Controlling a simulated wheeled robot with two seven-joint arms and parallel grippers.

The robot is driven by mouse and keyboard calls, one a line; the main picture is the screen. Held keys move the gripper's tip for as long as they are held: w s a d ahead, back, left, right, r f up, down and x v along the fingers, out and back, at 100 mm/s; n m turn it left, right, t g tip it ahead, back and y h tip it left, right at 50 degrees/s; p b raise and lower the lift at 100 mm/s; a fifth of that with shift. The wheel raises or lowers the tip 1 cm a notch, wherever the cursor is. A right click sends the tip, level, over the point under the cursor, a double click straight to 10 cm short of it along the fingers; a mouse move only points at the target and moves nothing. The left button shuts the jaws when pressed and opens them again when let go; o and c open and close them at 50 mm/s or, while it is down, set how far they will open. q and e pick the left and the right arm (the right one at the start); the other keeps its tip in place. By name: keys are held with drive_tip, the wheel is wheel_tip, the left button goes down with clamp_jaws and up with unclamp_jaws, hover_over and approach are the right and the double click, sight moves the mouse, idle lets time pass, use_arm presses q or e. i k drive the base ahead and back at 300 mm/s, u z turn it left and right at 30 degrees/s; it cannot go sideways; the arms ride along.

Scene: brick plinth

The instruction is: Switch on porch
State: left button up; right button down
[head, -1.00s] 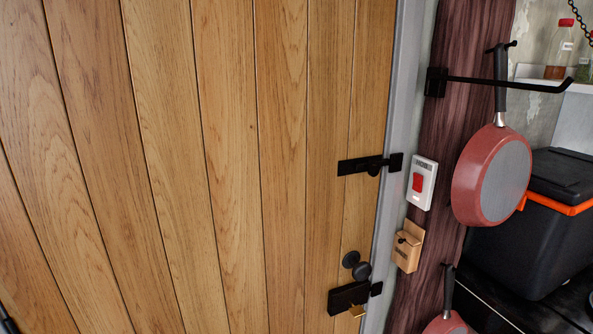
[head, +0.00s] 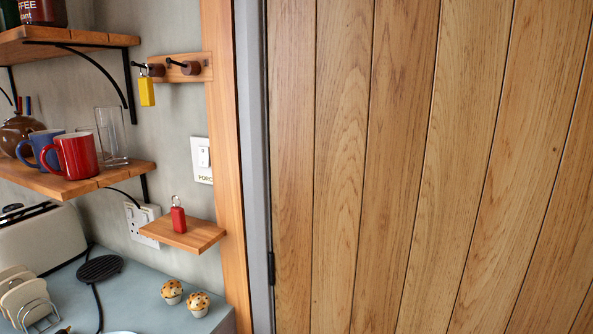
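A white wall switch (head: 202,160) with a label below its rocker, reading "PORC" as far as I can see, is on the grey wall left of the wooden door frame. Its rocker is small in the view and I cannot tell whether it is on or off. Neither of my grippers is in the head view.
A small wooden shelf (head: 186,234) with a red key tag (head: 178,217) juts out below the switch. A peg rail (head: 180,67) with a yellow tag (head: 147,91) is above. Mugs stand on a shelf (head: 75,180) to the left. Muffins (head: 198,303) sit on the counter (head: 140,290). A plank door (head: 400,170) fills the right.

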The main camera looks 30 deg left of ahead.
sight(203, 151)
drive_tip(key=u, duration=1.35)
